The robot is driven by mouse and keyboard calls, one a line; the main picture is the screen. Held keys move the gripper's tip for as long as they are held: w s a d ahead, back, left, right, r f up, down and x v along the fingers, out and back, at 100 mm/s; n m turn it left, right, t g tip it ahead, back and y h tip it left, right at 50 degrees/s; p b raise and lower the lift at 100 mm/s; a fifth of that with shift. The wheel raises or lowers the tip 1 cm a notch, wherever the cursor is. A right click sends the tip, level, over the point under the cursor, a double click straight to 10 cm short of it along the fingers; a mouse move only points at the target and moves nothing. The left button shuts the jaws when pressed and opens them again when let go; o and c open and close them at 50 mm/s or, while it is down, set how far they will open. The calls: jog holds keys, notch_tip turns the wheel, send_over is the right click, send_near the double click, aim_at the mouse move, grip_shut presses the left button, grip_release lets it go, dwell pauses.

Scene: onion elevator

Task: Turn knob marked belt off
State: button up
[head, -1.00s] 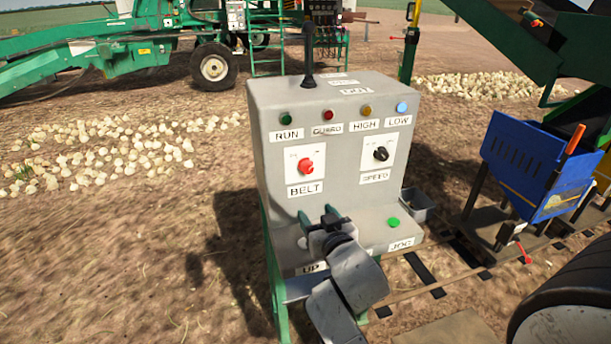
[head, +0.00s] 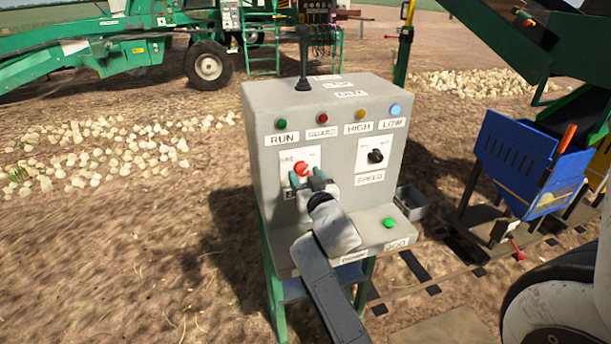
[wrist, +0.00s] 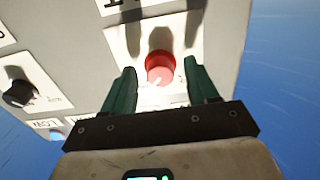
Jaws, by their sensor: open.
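The red belt knob (head: 301,168) sits on a white plate on the left of the grey control box (head: 340,220). Its BELT label is mostly hidden behind my gripper in the head view. My gripper (head: 306,180) is open in front of the knob. In the wrist view, the red knob (wrist: 160,69) lies between the two green fingers of my gripper (wrist: 161,85), with a gap on each side. I cannot tell how deep the fingertips reach around it.
The black speed knob (head: 375,156) is to the right on the same face. Small lamps line the top, and a green jog button (head: 389,222) is on the lower ledge. A black lever (head: 303,60) stands on top. A blue bin (head: 525,165) stands to the right.

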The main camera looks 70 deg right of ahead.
jog(key=shift+w+d, duration=0.1)
jog(key=shift+d, duration=0.05)
jog(key=c, duration=1.1)
